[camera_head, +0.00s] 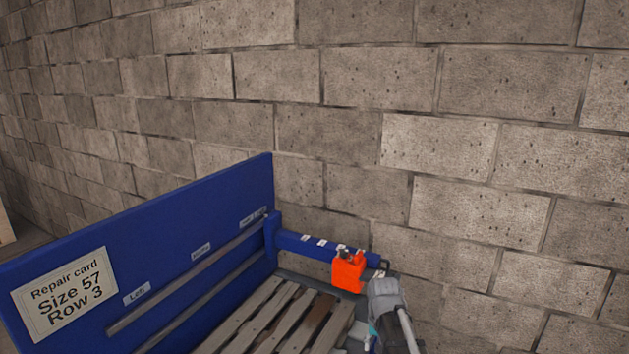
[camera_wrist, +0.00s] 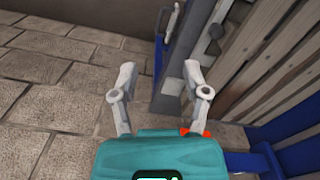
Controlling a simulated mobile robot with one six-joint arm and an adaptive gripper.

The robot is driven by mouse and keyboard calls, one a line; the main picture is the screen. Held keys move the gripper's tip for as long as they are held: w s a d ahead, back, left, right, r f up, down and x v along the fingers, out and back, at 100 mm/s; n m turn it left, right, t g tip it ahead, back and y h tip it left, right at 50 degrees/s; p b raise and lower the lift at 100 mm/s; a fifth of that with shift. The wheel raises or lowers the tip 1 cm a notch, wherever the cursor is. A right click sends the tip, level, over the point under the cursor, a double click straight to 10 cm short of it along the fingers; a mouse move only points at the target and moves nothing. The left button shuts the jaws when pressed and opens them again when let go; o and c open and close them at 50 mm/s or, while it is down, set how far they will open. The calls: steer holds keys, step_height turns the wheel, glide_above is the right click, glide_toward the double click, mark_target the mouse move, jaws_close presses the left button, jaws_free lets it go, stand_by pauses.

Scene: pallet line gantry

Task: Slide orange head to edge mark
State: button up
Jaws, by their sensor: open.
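The orange head (camera_head: 348,272) sits on a blue beam (camera_head: 310,245) that runs along the wall from the blue panel, near the beam's right end. Small white marks (camera_head: 306,238) show on the beam left of the head. My grey arm covers the area just right of and below the head. In the wrist view my gripper (camera_wrist: 158,78) has its two fingers spread, with nothing between them. Small orange patches (camera_wrist: 207,134) show beside the base of its right finger; I cannot tell whether they belong to the head. Contact with the head cannot be made out.
A blue panel (camera_head: 225,205) stands at left with rails, small labels and a repair card (camera_head: 64,294) reading "Size 57, Row 3". A slatted wooden pallet (camera_head: 268,325) lies below the beam. A block wall (camera_head: 450,150) is close behind.

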steer(key=s+f+n+b, duration=0.1)
steer(key=s+f+b, duration=0.3)
steer(key=s, duration=0.7)
steer(key=shift+s+f+n, duration=0.15)
steer(key=shift+f+n, duration=0.25)
steer(key=shift+f, duration=0.4)
